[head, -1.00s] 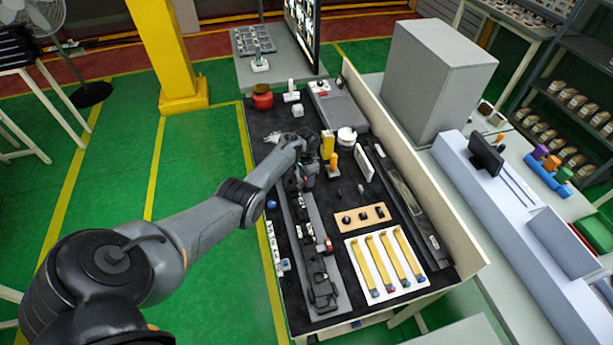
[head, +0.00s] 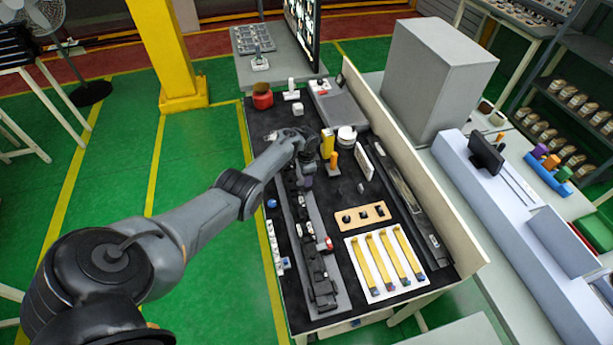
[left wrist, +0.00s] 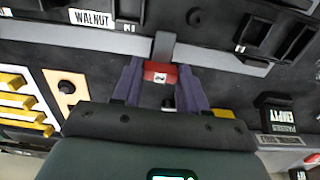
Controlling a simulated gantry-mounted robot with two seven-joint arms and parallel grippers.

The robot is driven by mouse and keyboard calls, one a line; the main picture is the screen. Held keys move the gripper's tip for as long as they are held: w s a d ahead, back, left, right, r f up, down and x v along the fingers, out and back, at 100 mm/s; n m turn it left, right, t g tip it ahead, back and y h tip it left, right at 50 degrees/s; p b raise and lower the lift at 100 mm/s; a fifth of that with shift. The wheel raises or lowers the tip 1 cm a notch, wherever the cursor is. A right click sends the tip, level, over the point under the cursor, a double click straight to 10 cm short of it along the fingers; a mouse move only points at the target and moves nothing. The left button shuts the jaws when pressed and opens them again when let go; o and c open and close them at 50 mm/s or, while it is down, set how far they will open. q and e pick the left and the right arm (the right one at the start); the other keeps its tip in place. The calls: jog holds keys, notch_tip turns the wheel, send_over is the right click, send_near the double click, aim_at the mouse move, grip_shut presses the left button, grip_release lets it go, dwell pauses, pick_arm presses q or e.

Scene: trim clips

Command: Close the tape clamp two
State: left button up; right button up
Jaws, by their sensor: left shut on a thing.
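My left gripper (head: 306,180) is over the long grey rail on the black bench. In the left wrist view its two purple fingers (left wrist: 160,72) stand on either side of a red tab (left wrist: 160,74) with a small white label, and are shut on it. The tab appears to be the handle of a tape clamp; its number cannot be read. A grey arm (left wrist: 164,45) runs from the tab across the grey rail (left wrist: 110,38). In the head view the gripper hides this clamp. Another red-tipped clamp (head: 328,243) is nearer on the rail. My right gripper is not in view.
A white board with yellow strips (head: 385,265) and a tan block with black knobs (head: 364,217) lie right of the rail. A yellow bottle-like item (head: 327,142) stands close beside the gripper. A low wall (head: 420,180) bounds the bench's right side.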

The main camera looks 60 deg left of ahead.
pick_arm(q)
jog(key=o, duration=1.1)
jog(key=shift+c, duration=0.2)
jog(key=shift+r, duration=0.15)
jog(key=shift+r, duration=0.25)
notch_tip(320, 180, up, 10)
jog(key=p, duration=0.3)
jog(key=shift+p, duration=0.3)
